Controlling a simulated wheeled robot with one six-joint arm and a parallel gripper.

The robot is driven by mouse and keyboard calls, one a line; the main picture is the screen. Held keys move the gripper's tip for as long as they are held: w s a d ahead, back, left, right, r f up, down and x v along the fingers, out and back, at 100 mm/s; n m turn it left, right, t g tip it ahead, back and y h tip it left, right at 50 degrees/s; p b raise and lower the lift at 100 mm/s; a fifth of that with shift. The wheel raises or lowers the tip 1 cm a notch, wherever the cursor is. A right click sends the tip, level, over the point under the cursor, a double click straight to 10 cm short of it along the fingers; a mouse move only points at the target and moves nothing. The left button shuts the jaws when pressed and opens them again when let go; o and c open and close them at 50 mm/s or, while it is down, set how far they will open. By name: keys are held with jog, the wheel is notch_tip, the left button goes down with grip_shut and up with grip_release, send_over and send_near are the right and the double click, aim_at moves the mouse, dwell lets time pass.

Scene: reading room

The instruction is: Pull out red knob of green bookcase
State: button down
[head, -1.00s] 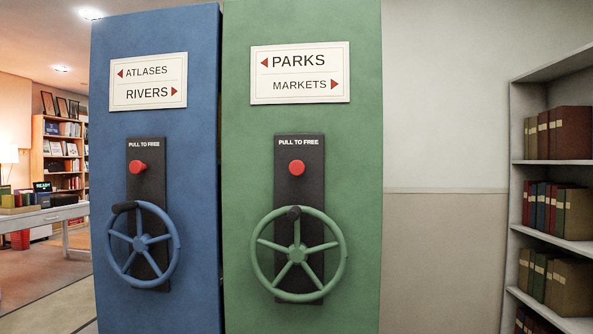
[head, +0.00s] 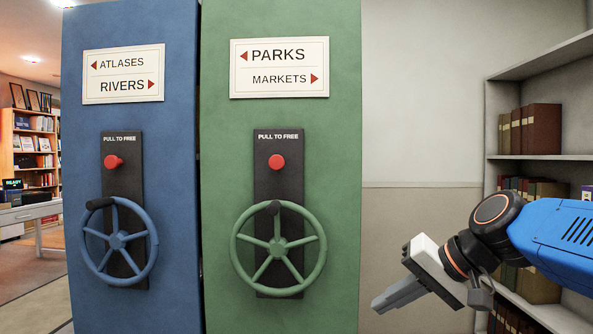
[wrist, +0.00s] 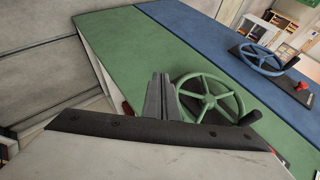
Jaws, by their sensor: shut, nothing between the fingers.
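The green bookcase (head: 230,150) stands in the middle of the head view. Its red knob (head: 276,161) sits on a black plate marked "PULL TO FREE", above a green spoked handwheel (head: 278,249). My gripper (head: 375,306) is shut and empty, low and to the right of the green bookcase, with the knob well apart at upper left. In the wrist view my shut fingers (wrist: 160,84) overlap the left side of the green handwheel (wrist: 210,98).
A blue bookcase (head: 80,200) with its own red knob (head: 113,162) and handwheel (head: 119,241) stands at the left. Book shelves (head: 520,165) stand behind my arm at the right. A plain wall (head: 420,120) lies between the shelves and the green bookcase.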

jog(key=w+a+r+y, duration=0.2)
jog(key=w+a+r, duration=0.1)
jog(key=w+r, duration=0.25)
jog(key=w+a+r+y, duration=0.2)
jog(key=w+a+r, duration=0.15)
jog(key=r, duration=0.35)
jog(key=m+t+y, duration=0.1)
jog(key=t+y, duration=0.1)
jog(key=y, duration=0.3)
send_near(297, 160)
jog(key=s, duration=0.2)
jog(key=shift+s+r, duration=0.25)
jog(key=shift+r, duration=0.05)
jog(key=x, duration=0.9)
jog(key=shift+w+a+f, duration=0.1)
jog(key=shift+a+f, duration=0.15)
jog(key=shift+a, duration=0.15)
jog(key=shift+s, duration=1.4)
jog(key=shift+g, duration=0.3)
